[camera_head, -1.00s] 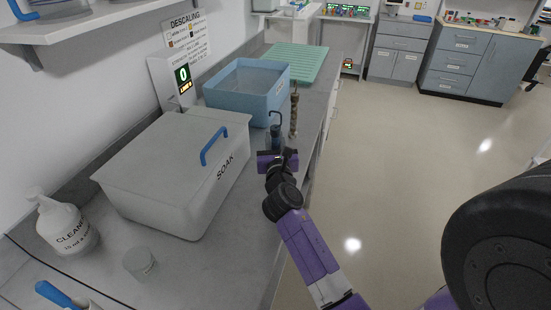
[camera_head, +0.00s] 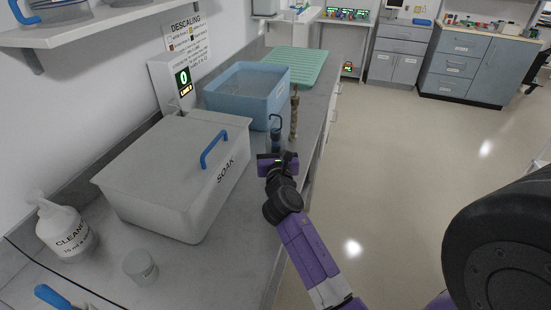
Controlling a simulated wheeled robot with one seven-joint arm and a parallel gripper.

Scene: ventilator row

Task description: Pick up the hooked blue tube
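The hooked blue tube (camera_head: 275,132) stands upright on the counter in front of the blue tub, its dark blue hook bent over at the top. Its lower part is partly hidden by my gripper. My gripper (camera_head: 277,158), purple and black, is just on the near side of the tube, low over the counter by the right end of the SOAK box. The fingertips overlap the tube's lower part in this view. I cannot tell whether they touch it or how far apart they are.
A brownish, knobbly upright piece (camera_head: 294,115) stands close right of the tube. The blue tub (camera_head: 240,108) is behind, the lidded SOAK box (camera_head: 165,175) left. A cleaner bottle (camera_head: 64,230) and clear cup (camera_head: 140,266) stand at the near left. The green mat (camera_head: 296,64) lies farther back, bare.

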